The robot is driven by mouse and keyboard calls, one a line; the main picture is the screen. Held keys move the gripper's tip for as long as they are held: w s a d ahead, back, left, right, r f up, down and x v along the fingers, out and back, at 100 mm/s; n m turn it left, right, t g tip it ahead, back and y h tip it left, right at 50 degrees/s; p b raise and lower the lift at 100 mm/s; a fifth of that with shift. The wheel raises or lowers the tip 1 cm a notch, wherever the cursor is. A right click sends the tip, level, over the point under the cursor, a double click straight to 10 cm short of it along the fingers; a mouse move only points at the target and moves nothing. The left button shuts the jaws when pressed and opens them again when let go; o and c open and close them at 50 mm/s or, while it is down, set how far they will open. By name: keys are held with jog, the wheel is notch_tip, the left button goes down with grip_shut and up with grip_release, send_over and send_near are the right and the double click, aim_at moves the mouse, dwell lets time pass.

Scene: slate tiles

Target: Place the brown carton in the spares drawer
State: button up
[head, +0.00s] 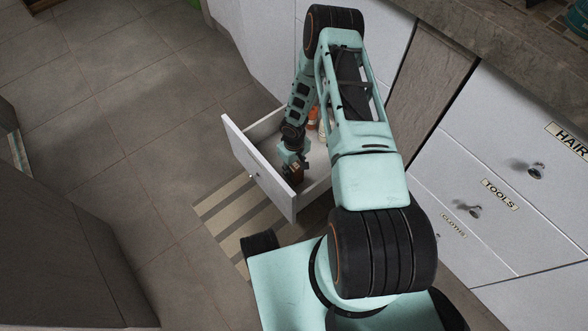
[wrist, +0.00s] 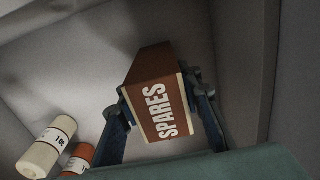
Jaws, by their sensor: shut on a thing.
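The brown carton (wrist: 151,72), with a white SPARES print on one face, is between the two fingers of my gripper (wrist: 162,104) in the wrist view. My gripper is shut on it. In the head view my gripper (head: 292,163) points down inside an open white drawer (head: 257,171), and the carton shows only as a small brown patch under it. The drawer's pale floor (wrist: 95,70) fills much of the wrist view. I cannot tell whether the carton touches that floor. No label on the open drawer is visible.
A white container (wrist: 45,150) and an orange one (wrist: 80,159) lie in the drawer, at the wrist view's lower left, apart from the carton. Shut drawers labelled HAIR, TOOLS (head: 480,207) and CLOTHS stand at right. A striped mat (head: 238,215) lies on the tiles below the open drawer.

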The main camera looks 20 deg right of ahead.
jog(key=o, duration=1.2)
jog(key=shift+o, duration=0.2)
notch_tip(320, 180, up, 12)
jog(key=p, duration=0.5)
jog(key=shift+r, duration=0.1)
